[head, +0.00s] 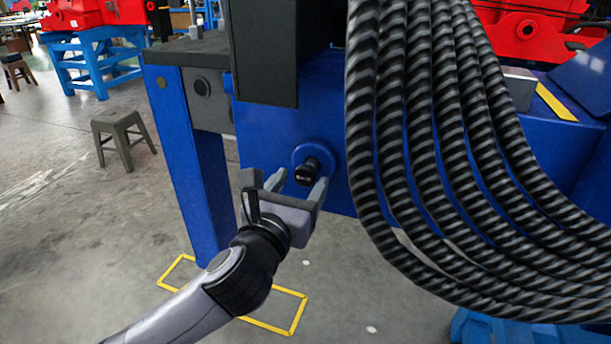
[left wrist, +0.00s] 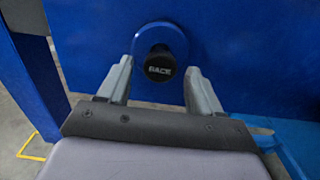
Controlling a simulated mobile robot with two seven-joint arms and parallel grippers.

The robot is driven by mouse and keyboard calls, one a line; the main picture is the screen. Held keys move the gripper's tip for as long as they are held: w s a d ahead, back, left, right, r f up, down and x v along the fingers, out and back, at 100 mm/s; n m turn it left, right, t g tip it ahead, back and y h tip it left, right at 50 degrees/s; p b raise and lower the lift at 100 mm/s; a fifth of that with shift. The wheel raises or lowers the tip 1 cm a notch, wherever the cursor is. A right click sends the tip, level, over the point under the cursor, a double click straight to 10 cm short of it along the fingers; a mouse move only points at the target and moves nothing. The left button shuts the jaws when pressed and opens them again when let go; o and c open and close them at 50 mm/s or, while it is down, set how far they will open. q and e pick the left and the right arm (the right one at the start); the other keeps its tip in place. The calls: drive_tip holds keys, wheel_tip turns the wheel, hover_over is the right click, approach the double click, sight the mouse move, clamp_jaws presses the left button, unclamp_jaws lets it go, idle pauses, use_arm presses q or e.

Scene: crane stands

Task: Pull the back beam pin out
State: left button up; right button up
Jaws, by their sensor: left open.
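The back beam pin (head: 307,170) is a short black knob sticking out of a round blue flange on the blue beam (head: 265,128). In the left wrist view the pin's black end (left wrist: 159,64) faces me with light lettering on it. My left gripper (head: 297,185) is open, with its two fingers pointing at the pin. In the left wrist view the gripper's fingertips (left wrist: 160,75) stand on either side of the pin, with a gap on both sides. I cannot tell how far the fingertips reach along the pin. My right gripper is not in view.
A bundle of thick black-and-grey striped hoses (head: 430,150) hangs close on the right. A blue leg (head: 190,150) stands to the left, and a dark box (head: 275,50) is above. A grey stool (head: 122,137) and yellow floor marking (head: 297,315) lie on open floor.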

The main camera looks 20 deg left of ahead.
sight(304, 178)
use_arm(q)
drive_tip(key=shift+w, duration=1.6)
clamp_jaws()
drive_tip(key=s+p, duration=0.2)
drive_tip(key=s, duration=0.2)
drive_tip(key=shift+s, duration=0.35)
drive_tip(key=shift+f, duration=0.2)
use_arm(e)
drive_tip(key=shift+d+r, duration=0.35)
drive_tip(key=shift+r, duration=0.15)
